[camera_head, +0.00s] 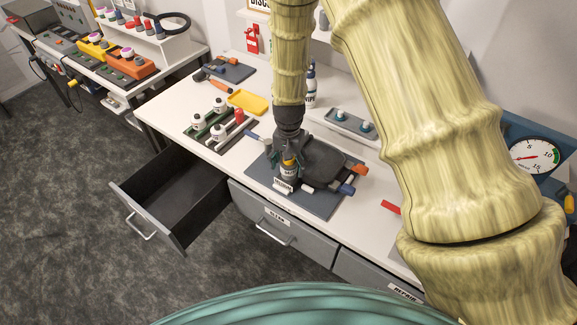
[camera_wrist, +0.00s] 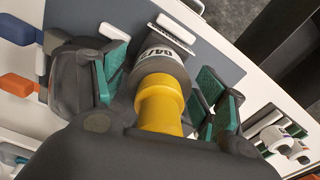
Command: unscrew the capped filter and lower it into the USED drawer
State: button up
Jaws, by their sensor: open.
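The capped filter (camera_head: 289,172) stands upright on the dark mat at the bench front, beside a dark grey housing (camera_head: 325,160). Its yellow cap (camera_wrist: 160,105) and grey labelled body (camera_wrist: 163,57) show in the wrist view. My gripper (camera_head: 288,153) is directly above it, pointing down. In the wrist view my gripper (camera_wrist: 163,85) is open, with green-padded fingers on both sides of the filter; I cannot tell whether they touch it. An open, empty-looking drawer (camera_head: 172,190) juts out at the left; its label is not visible. Its dark edge shows in the wrist view (camera_wrist: 275,35).
Closed drawers labelled CLEAN (camera_head: 277,222) and REPAIR (camera_head: 375,275) lie to the right.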

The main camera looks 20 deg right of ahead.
jog(key=c, duration=1.2)
jog(key=n, duration=1.5)
jog(key=shift+n, duration=0.3)
jog(key=n, duration=0.8)
jog(key=shift+r, duration=0.1)
jog(key=n, duration=0.4)
